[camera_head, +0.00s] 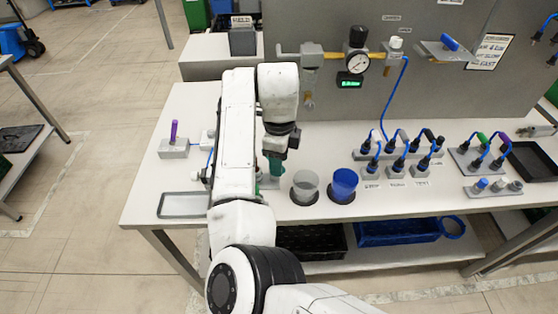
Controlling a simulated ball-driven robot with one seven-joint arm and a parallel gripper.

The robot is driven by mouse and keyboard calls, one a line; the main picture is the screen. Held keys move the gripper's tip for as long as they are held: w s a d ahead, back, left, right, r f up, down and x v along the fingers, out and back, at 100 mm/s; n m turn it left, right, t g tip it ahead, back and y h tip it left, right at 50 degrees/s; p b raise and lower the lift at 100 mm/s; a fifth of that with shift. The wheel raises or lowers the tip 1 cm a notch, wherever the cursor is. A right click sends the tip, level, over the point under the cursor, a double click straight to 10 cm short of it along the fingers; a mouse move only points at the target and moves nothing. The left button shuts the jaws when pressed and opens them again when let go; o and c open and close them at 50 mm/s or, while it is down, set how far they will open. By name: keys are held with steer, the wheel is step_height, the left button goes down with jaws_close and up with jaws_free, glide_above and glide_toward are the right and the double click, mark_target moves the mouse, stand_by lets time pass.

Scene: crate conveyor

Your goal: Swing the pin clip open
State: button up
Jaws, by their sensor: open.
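I cannot single out the pin clip for sure at this size. A metal fitting with a hanging part (309,75) is on the grey back panel, left of the round gauge (357,64); a bracket with a blue part (447,48) is on the panel at right. My gripper (275,160) points down over the bench, left of the grey cup. It is open, but its fingers are small and partly hidden. A teal piece shows by the fingers; I cannot tell whether it is part of the gripper. My gripper is below and in front of the panel fittings.
A grey cup (305,187) and a blue cup (343,185) stand near the bench's front edge. Several blue-cabled plugs (397,160) are at right. A purple-handled block (174,145) and a shallow tray (182,206) are at left. My arm hides part of the bench.

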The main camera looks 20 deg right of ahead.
step_height(320, 180, up, 10)
steer(key=shift+b, duration=0.35)
stand_by(0.4)
